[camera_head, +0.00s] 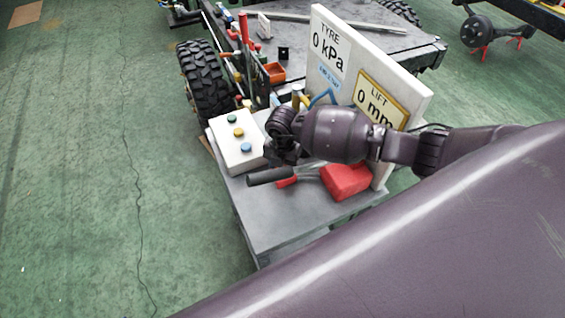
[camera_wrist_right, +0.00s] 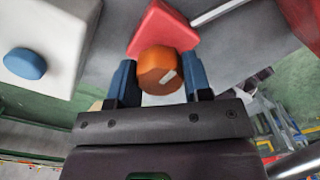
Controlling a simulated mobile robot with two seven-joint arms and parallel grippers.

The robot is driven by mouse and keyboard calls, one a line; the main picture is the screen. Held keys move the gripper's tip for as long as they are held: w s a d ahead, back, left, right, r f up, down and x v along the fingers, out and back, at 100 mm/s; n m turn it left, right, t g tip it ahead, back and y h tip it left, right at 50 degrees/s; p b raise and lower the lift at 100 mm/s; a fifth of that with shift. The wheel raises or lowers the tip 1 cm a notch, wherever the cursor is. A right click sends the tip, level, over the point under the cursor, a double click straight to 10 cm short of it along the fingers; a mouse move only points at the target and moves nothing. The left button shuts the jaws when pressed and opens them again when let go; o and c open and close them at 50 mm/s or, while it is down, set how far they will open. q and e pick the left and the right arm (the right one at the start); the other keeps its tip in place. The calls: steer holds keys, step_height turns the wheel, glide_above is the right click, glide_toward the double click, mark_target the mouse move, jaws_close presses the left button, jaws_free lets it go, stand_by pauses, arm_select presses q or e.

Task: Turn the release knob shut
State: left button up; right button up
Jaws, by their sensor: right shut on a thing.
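The release knob (camera_wrist_right: 157,66) is an orange round knob with a pale mark on its face. It shows in the right wrist view, in front of the red jack body (camera_wrist_right: 165,28). My right gripper (camera_wrist_right: 160,88) has its two blue fingers on either side of the knob and is shut on it. In the head view my right gripper (camera_head: 286,152) is over the grey bench, beside the red jack body (camera_head: 346,181), and my wrist hides the knob. My left gripper is in neither view.
A white box (camera_head: 236,141) with green, yellow and blue buttons stands left of my right gripper. A white panel (camera_head: 403,82) reads tyre 0 kPa and lift 0 mm. A black-gripped lever (camera_head: 270,176) lies near the bench (camera_head: 280,222) front, which is otherwise clear.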

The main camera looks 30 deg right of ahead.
stand_by(0.4)
steer(key=o, duration=0.9)
step_height(320, 180, up, 11)
steer(key=shift+f+b, duration=0.1)
steer(key=shift+b, duration=0.4)
